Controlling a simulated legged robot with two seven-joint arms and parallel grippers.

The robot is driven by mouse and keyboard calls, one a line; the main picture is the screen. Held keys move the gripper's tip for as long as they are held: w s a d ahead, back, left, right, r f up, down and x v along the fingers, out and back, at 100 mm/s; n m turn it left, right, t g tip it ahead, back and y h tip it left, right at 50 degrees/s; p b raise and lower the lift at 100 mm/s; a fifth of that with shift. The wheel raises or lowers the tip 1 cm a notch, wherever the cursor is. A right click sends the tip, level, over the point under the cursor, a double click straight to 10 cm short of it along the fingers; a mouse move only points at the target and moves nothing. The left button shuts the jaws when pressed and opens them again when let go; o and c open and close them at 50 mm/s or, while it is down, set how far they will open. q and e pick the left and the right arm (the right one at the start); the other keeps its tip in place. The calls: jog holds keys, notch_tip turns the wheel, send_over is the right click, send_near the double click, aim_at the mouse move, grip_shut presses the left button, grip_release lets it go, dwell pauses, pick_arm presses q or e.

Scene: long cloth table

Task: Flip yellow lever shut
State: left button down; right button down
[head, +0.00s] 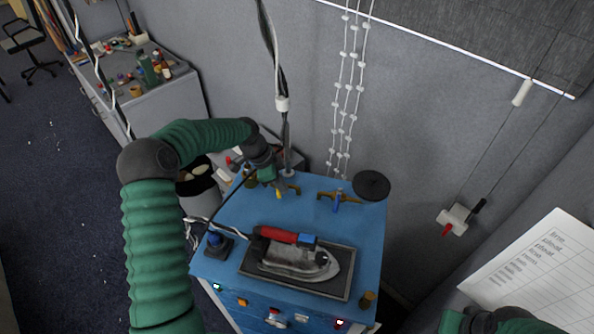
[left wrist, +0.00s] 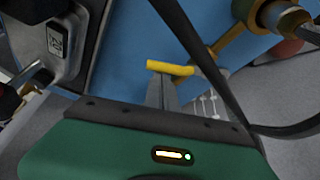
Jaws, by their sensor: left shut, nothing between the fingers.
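The yellow lever (left wrist: 170,68) is a short bar beside a brass valve fitting (left wrist: 223,50) above the blue top. In the head view the yellow lever (head: 278,195) shows just under my left gripper (head: 273,188), by the brass fitting at the back of the blue-topped cabinet. My left gripper's fingers (left wrist: 162,92) are shut with nothing between them. Their tips appear right at the lever; whether they touch it is unclear. Part of my right arm shows at the lower right of the head view; its fingers are hidden.
A second brass valve with a blue lever (head: 337,203) stands to the right, near a dark round disc (head: 371,185). An iron with a red handle (head: 292,256) rests on a dark tray (head: 252,268) in front. A dark cable crosses the left wrist view.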

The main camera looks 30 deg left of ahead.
pick_arm(q)
jog(key=shift+s+a+m+g, duration=0.25)
jog(key=shift+a+m+g, duration=0.05)
jog(key=shift+m, duration=0.4)
jog(key=shift+w+a, duration=0.3)
jog(key=shift+w, duration=0.5)
jog(key=shift+d, duration=0.1)
